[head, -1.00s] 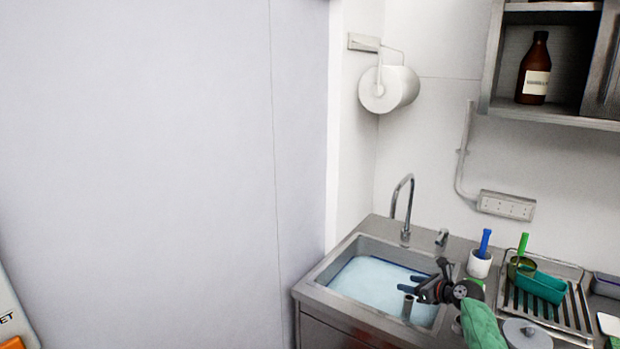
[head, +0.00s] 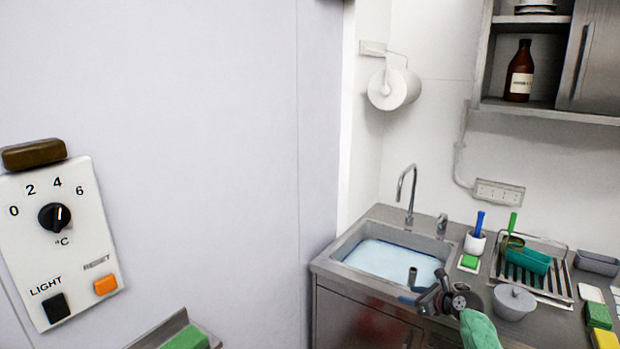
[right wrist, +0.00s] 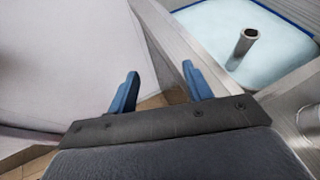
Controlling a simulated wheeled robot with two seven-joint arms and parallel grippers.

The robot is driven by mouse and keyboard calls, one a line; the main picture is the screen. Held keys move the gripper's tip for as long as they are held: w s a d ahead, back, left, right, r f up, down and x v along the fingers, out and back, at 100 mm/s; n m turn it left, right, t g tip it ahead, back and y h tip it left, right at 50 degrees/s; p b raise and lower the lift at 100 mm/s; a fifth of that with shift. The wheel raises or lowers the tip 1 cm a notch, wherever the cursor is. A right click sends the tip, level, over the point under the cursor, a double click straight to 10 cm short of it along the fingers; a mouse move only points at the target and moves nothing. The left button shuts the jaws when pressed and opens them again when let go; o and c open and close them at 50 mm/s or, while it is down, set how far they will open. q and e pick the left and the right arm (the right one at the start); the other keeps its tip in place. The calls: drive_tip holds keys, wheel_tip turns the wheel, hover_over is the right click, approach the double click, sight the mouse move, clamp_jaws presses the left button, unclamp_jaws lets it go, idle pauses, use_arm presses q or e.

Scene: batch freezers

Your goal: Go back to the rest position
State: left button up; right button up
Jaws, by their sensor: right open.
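My right gripper (head: 420,296) is in front of the sink's near edge in the head view, with my green-sleeved forearm behind it. In the right wrist view its two blue fingers (right wrist: 160,90) are apart with nothing between them. The sink (head: 385,256) holds pale blue water and a grey upright tube (head: 412,276), which also shows in the right wrist view (right wrist: 242,48). My left gripper is not in view.
A control panel (head: 84,256) with a dial and buttons is on the pale wall at left. A faucet (head: 403,191) rises behind the sink.

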drive_tip(key=s+a+f+n+g+h+b, duration=0.15)
drive_tip(key=s+f+n, duration=0.25)
drive_tip(key=s+f, duration=0.65)
drive_tip(key=s+a+f+n+g+h, duration=0.15)
drive_tip(key=s+f+n, duration=0.35)
drive_tip(key=f, duration=1.1)
drive_tip(key=s+a+f+n+g+h+b, duration=0.15)
drive_tip(key=s+f+n, duration=0.4)
drive_tip(key=f, duration=0.75)
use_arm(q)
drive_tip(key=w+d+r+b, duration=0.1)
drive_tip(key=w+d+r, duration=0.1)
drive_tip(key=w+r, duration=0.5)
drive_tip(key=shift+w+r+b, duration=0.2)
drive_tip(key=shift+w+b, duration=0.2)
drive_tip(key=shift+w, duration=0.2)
use_arm(e)
drive_tip(key=s+a+f+n+g+h, duration=0.1)
drive_tip(key=s+f+n, duration=0.4)
drive_tip(key=s, duration=0.8)
drive_tip(key=s+a+f+n+g, duration=0.2)
drive_tip(key=s+a+f+n, duration=0.2)
drive_tip(key=s+f, duration=0.7)
drive_tip(key=s+a+f+n+g+h, duration=0.1)
drive_tip(key=s+a+f+n, duration=0.2)
drive_tip(key=s+f+n, duration=0.4)
drive_tip(key=shift+s+f+h, duration=0.35)
drive_tip(key=shift+s+f, duration=0.25)
drive_tip(key=shift+s, duration=3.8)
